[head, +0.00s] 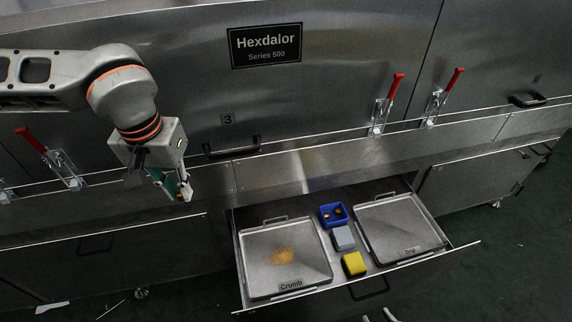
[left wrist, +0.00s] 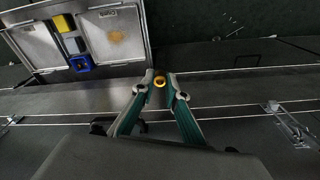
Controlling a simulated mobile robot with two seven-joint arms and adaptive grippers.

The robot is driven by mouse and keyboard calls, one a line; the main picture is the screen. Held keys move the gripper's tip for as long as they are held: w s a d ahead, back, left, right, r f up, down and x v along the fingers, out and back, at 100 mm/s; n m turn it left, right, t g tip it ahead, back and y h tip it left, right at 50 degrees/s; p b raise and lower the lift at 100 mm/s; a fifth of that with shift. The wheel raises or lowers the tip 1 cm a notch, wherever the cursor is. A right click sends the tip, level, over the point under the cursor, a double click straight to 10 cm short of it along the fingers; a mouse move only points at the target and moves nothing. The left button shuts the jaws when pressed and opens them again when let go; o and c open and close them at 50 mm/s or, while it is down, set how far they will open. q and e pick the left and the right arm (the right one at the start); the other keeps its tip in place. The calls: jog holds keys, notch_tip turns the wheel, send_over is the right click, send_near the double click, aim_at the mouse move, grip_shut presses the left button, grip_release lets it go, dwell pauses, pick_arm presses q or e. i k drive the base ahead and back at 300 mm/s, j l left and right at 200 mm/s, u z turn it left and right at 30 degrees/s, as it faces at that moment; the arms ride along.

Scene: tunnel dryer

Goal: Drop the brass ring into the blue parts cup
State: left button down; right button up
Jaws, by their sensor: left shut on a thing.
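The brass ring (left wrist: 159,81) is a small yellow ring between my left fingertips in the left wrist view. My left gripper (left wrist: 160,84) is shut on it. In the head view my left gripper (head: 176,190) hangs at the left, in front of the dryer, left of and above the open drawer; the ring cannot be made out there. The blue parts cup (head: 333,215) stands in the drawer between two trays, with small brass-coloured pieces inside. It also shows in the left wrist view (left wrist: 81,64), apart from the gripper. My right gripper is in neither view.
The open drawer (head: 240,273) holds a left tray (head: 258,246) labelled Crumb, with orange crumbs, and a right tray (head: 395,222). A grey box (head: 343,238) and a yellow box (head: 354,263) sit beside the cup. Red-handled clamps (head: 392,100) stand along the ledge.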

aim_at(331, 213)
jog(key=i+l+u, duration=0.15)
jog(key=l, duration=0.8)
jog(key=i+l+u, duration=0.2)
jog(key=l, duration=0.8)
jog(key=l+u, duration=0.15)
jog(key=l, duration=0.8)
